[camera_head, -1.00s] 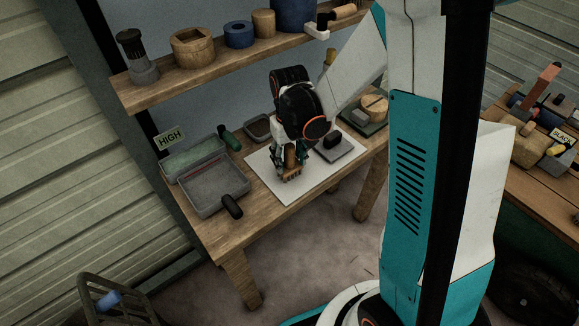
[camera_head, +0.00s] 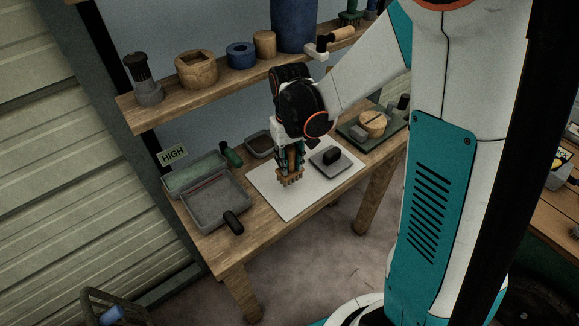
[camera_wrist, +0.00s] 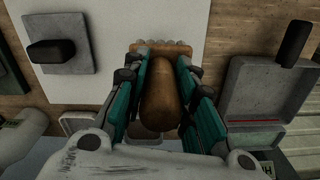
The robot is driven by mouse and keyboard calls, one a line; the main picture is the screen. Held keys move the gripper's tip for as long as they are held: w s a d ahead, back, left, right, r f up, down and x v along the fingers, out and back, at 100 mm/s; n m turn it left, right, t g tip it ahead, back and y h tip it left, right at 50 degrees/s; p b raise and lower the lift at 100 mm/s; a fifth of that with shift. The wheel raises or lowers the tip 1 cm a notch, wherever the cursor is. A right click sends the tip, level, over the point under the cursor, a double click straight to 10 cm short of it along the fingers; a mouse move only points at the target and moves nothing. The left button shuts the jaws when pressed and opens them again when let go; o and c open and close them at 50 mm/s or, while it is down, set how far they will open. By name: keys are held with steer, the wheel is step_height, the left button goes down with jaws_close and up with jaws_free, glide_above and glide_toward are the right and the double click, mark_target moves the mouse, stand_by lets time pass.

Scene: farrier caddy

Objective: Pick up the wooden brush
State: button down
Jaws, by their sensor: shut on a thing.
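The wooden brush (camera_wrist: 160,95) has a rounded brown handle and a wider brush head at its far end, seen between my fingers in the wrist view. In the head view the brush (camera_head: 290,181) shows below my gripper, head downward over the white sheet (camera_head: 287,207). My gripper (camera_head: 289,170) is shut on the brush handle, with teal fingers on both sides. It also shows in the wrist view (camera_wrist: 162,85). I cannot tell whether the brush head touches the sheet. Part of the handle is hidden by the fingers in the head view.
A grey plate with a black block (camera_head: 331,157) lies right of the brush. Grey trays (camera_head: 217,212) stand at left, with a black-handled object (camera_head: 233,222) at the front edge. A green board with a round wooden box (camera_head: 373,124) is at right. A loaded shelf (camera_head: 190,97) runs behind, above the table.

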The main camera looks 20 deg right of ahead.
step_height(320, 180, up, 14)
steer(key=p, duration=0.4)
steer(key=shift+r, duration=0.1)
steer(key=c, duration=2.1)
jaws_free()
steer(key=shift+c, duration=0.2)
jaws_close()
steer(key=shift+c, duration=0.2)
jaws_free()
jaws_close()
